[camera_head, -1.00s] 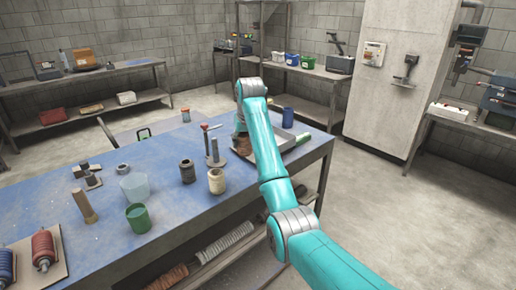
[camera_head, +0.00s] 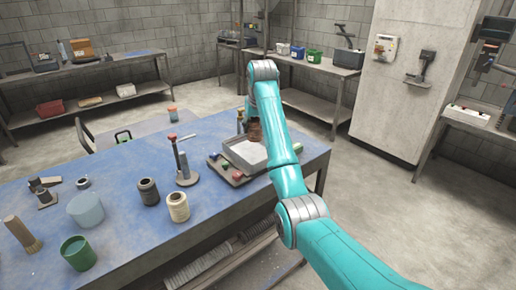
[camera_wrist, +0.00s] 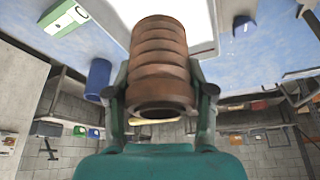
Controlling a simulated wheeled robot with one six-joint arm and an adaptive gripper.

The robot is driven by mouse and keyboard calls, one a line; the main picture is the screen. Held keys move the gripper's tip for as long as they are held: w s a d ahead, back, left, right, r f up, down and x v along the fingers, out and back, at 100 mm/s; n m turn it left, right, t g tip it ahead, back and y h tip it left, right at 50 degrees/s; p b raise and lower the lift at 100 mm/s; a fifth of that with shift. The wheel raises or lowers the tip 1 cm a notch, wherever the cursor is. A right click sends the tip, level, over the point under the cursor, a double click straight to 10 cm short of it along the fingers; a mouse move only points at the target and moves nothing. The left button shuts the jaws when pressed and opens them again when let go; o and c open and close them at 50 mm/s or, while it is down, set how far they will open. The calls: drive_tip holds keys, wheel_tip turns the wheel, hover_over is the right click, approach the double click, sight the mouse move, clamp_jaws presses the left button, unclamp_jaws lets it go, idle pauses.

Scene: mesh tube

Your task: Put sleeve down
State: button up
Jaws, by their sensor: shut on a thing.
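The sleeve is a brown, ribbed, hollow tube (camera_wrist: 158,62). In the wrist view it sits between the two dark green fingers of my gripper (camera_wrist: 158,88), which are shut on its sides. Its round open end faces the camera. In the head view a small brown part of the sleeve (camera_head: 254,132) shows beside my teal arm, above the far side of a grey tray with a white inside (camera_head: 229,154). My arm hides the gripper and most of the sleeve there. Whether the sleeve touches the tray cannot be told.
The blue table (camera_head: 130,200) holds a stand with an upright rod (camera_head: 184,170), a cream spool (camera_head: 178,207), a dark spool (camera_head: 148,191), a clear cup (camera_head: 86,209) and a green cup (camera_head: 78,252). A blue cylinder (camera_wrist: 98,78) stands near the gripper.

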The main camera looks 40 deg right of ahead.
wheel_tip(320, 180, down, 4)
drive_tip(key=shift+d+f, duration=0.1)
drive_tip(key=shift+f, duration=2.05)
drive_tip(key=shift+f, duration=0.15)
drive_tip(key=o, duration=1.2)
